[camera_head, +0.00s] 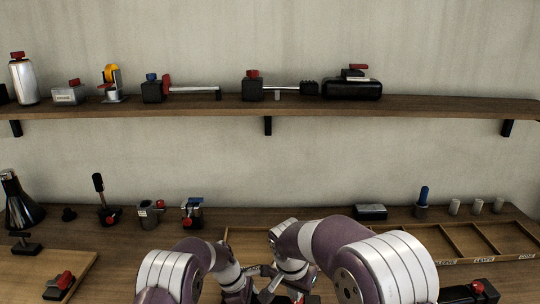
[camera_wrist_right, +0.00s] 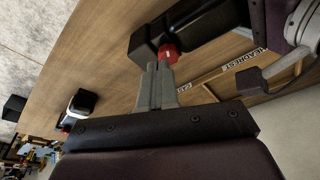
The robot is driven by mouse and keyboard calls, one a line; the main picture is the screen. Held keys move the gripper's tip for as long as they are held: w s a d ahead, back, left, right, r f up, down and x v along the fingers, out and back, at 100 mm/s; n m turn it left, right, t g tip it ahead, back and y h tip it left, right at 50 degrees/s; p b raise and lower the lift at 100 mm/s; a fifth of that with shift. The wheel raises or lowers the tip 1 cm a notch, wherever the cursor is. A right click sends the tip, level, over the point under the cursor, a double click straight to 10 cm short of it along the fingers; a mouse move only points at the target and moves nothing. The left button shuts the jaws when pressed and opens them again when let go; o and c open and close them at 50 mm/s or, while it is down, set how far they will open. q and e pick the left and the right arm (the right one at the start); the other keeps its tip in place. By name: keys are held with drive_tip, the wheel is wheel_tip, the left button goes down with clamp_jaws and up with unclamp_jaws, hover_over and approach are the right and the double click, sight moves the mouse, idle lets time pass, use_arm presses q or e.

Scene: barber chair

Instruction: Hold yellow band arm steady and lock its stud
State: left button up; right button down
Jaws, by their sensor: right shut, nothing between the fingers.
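No yellow band shows on any arm piece in these frames. In the right wrist view, a black arm piece (camera_wrist_right: 205,22) carries a red stud (camera_wrist_right: 168,53) with a white mark. My right gripper (camera_wrist_right: 160,68) is shut with nothing between its fingers, and its tips are at the red stud; whether they touch it I cannot tell. In the head view, my two wrists meet low in the middle and hide most of the work there. My left gripper's fingers cannot be made out clearly among the overlapping grey parts.
A wooden compartment tray (camera_head: 428,237) with labels lies on the bench at the right. A black piece with a red knob (camera_head: 478,287) is at the lower right. Several clamps and posts stand along the bench's back. A shelf (camera_head: 235,107) above holds fittings.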

drive_tip(key=shift+w+a+f, duration=0.2)
drive_tip(key=shift+a+f, duration=0.05)
drive_tip(key=shift+f, duration=0.8)
drive_tip(key=shift+w+a+f, duration=0.2)
drive_tip(key=shift+f, duration=0.8)
drive_tip(key=shift+w+a+f, duration=0.2)
drive_tip(key=shift+a+f, duration=0.05)
drive_tip(key=shift+f, duration=0.8)
drive_tip(key=shift+d, duration=0.25)
drive_tip(key=shift+s+d, duration=0.2)
drive_tip(key=shift+d, duration=0.2)
drive_tip(key=w+v, duration=0.1)
drive_tip(key=v, duration=0.4)
drive_tip(key=shift+s+r, duration=0.45)
drive_tip(key=shift+r, duration=0.1)
